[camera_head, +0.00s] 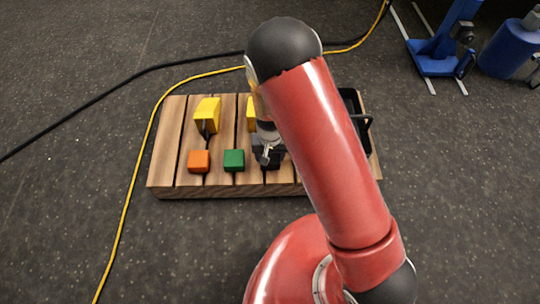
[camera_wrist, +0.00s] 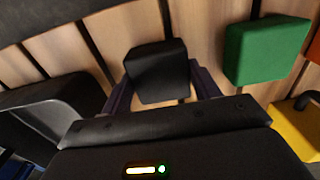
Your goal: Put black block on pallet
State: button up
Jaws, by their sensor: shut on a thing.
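The black block (camera_wrist: 157,72) is between the two fingers of my gripper (camera_wrist: 160,92) in the wrist view, and the gripper is shut on it. In the head view my gripper (camera_head: 268,156) is over the front part of the wooden slatted pallet (camera_head: 170,150), and the black block (camera_head: 271,164) shows only in part beneath it. The block is at or just above the slats; I cannot tell if it touches them. The wrist view also shows the pallet slats (camera_wrist: 105,35) behind the block.
A green block (camera_head: 234,160) and an orange block (camera_head: 199,161) stand left of my gripper. A yellow piece (camera_head: 207,113) is behind them, another partly hidden by my arm. A black tray (camera_head: 352,104) is on the pallet's right. Yellow and black cables cross the floor.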

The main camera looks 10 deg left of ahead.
aim_at(270, 156)
jog(key=shift+f, duration=0.2)
jog(key=o, duration=1.1)
notch_tip(270, 156, up, 12)
jog(key=p, duration=0.2)
jog(key=shift+r+p, duration=0.2)
jog(key=shift+p, duration=0.2)
